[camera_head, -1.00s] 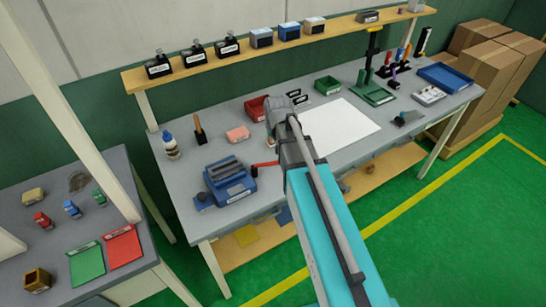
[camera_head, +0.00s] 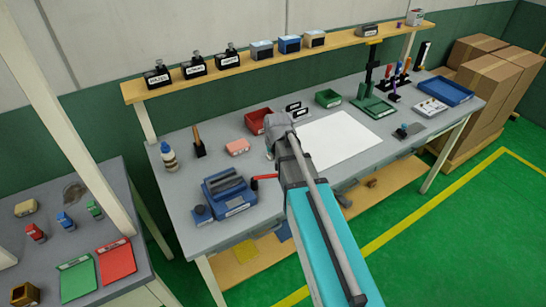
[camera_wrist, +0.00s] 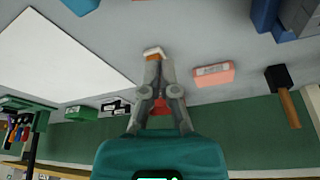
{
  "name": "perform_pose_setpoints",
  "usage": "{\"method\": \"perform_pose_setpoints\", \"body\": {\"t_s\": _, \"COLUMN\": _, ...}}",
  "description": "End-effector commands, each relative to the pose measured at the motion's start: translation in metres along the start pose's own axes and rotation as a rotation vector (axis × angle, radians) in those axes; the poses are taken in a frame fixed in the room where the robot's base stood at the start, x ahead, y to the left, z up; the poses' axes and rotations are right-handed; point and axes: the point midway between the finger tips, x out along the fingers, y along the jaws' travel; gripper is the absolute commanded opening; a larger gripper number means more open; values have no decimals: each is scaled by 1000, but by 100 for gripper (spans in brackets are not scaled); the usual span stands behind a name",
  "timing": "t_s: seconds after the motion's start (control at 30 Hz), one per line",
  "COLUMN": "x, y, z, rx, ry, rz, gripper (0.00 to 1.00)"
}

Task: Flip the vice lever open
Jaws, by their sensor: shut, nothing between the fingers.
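The blue vice (camera_head: 231,203) stands on the workbench, left of my arm in the head view. Its red lever (camera_head: 264,177) juts from its right side toward my arm, and part of it may be hidden behind the arm. A blue corner of the vice (camera_wrist: 268,14) shows at the top right of the wrist view. My gripper (camera_wrist: 154,54) is shut and empty above the bench, apart from the vice. In the head view its fingers are hidden behind my arm.
A pink block (camera_head: 237,146), a glue bottle (camera_head: 169,157) and a red bin (camera_head: 257,121) stand behind the vice. A white sheet (camera_head: 338,138) lies to the right. A shelf (camera_head: 285,62) runs along the back. Bare bench lies between the vice and the pink block.

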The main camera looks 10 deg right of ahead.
Motion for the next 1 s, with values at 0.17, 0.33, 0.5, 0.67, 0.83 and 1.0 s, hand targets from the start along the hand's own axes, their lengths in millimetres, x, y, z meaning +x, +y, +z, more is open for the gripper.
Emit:
{"method": "perform_pose_setpoints", "body": {"t_s": 0.17, "x": 19, "y": 0, "z": 1, "rx": 0, "ry": 0, "rz": 0, "gripper": 0}}
{"method": "perform_pose_setpoints", "body": {"t_s": 0.33, "x": 32, "y": 0, "z": 1, "rx": -1, "ry": 0, "rz": 0, "gripper": 0}}
{"method": "perform_pose_setpoints", "body": {"t_s": 0.5, "x": 46, "y": -1, "z": 1, "rx": -1, "ry": 0, "rz": 0, "gripper": 0}}
{"method": "perform_pose_setpoints", "body": {"t_s": 0.67, "x": 58, "y": -1, "z": 1, "rx": -1, "ry": 0, "rz": 0, "gripper": 0}}
{"method": "perform_pose_setpoints", "body": {"t_s": 0.83, "x": 70, "y": -1, "z": 1, "rx": -2, "ry": 0, "rz": 0, "gripper": 0}}
{"method": "perform_pose_setpoints", "body": {"t_s": 1.0, "x": 52, "y": -1, "z": 24, "rx": -2, "ry": 0, "rz": -1, "gripper": 0}}
